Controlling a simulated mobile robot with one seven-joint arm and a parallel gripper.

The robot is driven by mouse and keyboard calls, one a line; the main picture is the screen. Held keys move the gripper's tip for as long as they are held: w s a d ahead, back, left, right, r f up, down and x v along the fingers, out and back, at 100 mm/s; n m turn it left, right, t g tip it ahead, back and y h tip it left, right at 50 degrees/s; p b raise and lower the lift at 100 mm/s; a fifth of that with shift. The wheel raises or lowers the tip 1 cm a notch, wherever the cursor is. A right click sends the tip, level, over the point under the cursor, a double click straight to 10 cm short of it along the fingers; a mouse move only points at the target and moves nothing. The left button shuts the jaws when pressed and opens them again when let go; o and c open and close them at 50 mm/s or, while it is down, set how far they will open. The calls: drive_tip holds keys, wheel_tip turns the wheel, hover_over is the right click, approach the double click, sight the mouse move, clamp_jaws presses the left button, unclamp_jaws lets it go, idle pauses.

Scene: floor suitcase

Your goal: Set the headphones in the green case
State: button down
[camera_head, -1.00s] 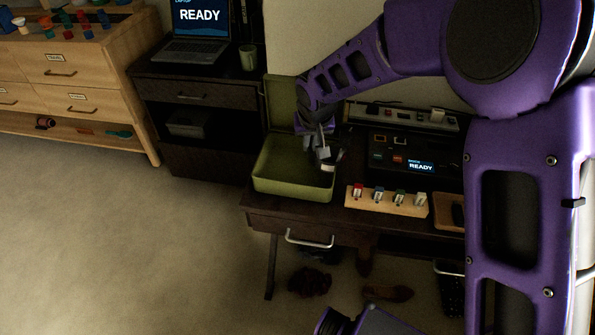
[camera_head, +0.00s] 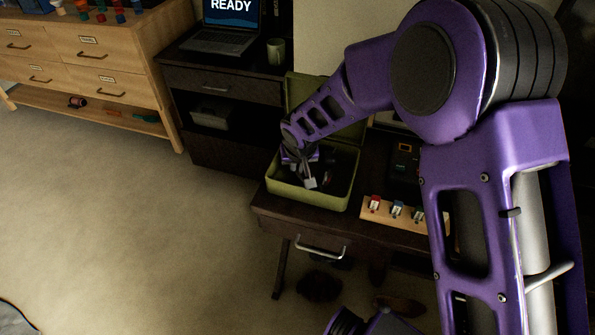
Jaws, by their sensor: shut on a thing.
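The green case (camera_head: 325,200) stands open on the dark desk, its lid raised at the back. My gripper (camera_head: 310,184) reaches down inside the case, near its left and front part. It is shut on the headphones (camera_head: 327,170), a dark shape within the case walls. They are dim and partly hidden by my gripper and wrist. I cannot tell whether they touch the case floor.
A wooden block with coloured switches (camera_head: 397,212) is right of the case, with a dark panel (camera_head: 405,160) behind. A cabinet at left carries a laptop (camera_head: 226,28) and a green mug (camera_head: 276,51). The carpet at left is clear.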

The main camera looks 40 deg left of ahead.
drive_tip(key=shift+f, duration=0.65)
drive_tip(key=shift+f, duration=0.2)
drive_tip(key=c, duration=1)
unclamp_jaws()
drive_tip(key=shift+r, duration=0.45)
drive_tip(key=p+v, duration=0.1)
drive_tip(key=v, duration=1)
drive_tip(key=shift+s+d+r, duration=0.1)
drive_tip(key=shift+d+r, duration=0.05)
drive_tip(key=shift+d, duration=0.1)
